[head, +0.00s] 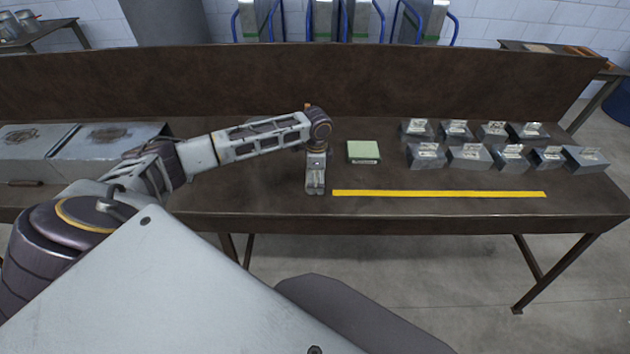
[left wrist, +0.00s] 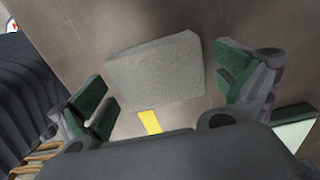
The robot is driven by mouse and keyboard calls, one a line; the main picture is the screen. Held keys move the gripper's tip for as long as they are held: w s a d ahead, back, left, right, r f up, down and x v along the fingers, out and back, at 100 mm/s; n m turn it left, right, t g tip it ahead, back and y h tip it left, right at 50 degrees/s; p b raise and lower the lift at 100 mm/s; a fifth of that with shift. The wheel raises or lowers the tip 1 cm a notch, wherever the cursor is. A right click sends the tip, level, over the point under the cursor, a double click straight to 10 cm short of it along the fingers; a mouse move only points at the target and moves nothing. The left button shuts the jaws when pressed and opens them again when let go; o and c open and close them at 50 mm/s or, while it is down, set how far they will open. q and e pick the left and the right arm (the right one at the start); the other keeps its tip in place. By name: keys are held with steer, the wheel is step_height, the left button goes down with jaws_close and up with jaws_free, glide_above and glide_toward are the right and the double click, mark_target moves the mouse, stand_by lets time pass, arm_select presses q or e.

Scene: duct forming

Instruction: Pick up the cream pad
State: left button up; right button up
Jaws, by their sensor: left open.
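The cream pad, a greyish-beige flat block (left wrist: 157,72), lies on the table in the left wrist view. It sits between and beyond the two fingers of my left gripper (left wrist: 165,98), with a gap on both sides. The fingers are open, with green inner faces. In the head view my left gripper (head: 315,190) points down over the table, just left of a green pad (head: 363,151). I cannot make out the cream pad in the head view; the gripper seems to hide it. My right gripper is not in view.
A yellow strip (head: 440,193) runs along the table front, starting right beside the gripper. Several grey metal blocks with labels (head: 468,156) stand in two rows at the right. Grey metal boxes (head: 105,150) stand at the left. The brown table (head: 250,195) has a raised back panel (head: 200,85).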

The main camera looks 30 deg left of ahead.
arm_select(q)
steer(key=c, duration=0.7)
steer(key=shift+c, duration=1.4)
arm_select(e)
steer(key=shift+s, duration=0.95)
